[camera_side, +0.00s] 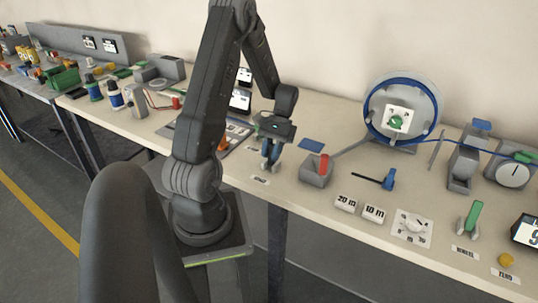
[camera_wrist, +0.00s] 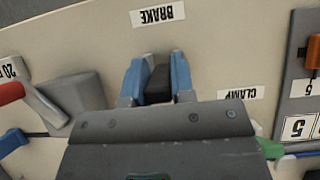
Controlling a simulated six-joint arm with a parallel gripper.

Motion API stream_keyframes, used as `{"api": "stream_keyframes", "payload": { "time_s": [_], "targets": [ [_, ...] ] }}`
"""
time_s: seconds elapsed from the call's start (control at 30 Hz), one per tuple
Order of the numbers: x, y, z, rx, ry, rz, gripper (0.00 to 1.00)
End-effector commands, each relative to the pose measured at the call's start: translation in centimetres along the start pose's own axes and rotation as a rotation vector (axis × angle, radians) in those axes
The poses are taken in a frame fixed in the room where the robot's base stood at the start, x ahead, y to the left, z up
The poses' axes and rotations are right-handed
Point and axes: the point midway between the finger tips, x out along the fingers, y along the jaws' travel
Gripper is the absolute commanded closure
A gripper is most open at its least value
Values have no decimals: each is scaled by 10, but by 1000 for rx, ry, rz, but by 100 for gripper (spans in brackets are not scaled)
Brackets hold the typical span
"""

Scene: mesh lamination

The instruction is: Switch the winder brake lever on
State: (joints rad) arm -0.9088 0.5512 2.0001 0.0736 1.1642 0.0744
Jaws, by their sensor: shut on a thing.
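My gripper (camera_side: 269,158) is low over the bench, pointing down, left of the grey block with the red handle. In the wrist view its two blue-tipped fingers (camera_wrist: 155,77) are closed on a dark piece (camera_wrist: 158,80) just beside the BRAKE label (camera_wrist: 157,15). By its place I take this dark piece to be the winder brake lever. Its base and most of its length are hidden by the fingers and the gripper body, so I cannot tell its position. The brake label also shows in the side view (camera_side: 260,180), in front of the gripper.
The grey block (camera_side: 314,174) with a red handle (camera_side: 324,164) stands close to the right. The CLAMP label (camera_wrist: 240,94) lies on the other side. The blue-rimmed reel (camera_side: 402,105) stands farther right. A grey panel (camera_wrist: 292,105) with an orange part is near the gripper.

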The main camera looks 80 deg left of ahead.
Motion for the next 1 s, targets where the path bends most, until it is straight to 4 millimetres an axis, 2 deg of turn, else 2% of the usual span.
{"api": "stream_keyframes", "payload": {
  "time_s": [0.2,0.5,1.0],
  "targets": [
    [-4,0,-10,1,-193,-1,100],
    [-7,0,-19,0,-386,0,100],
    [-9,0,-23,-1,-485,1,100]
  ]
}}
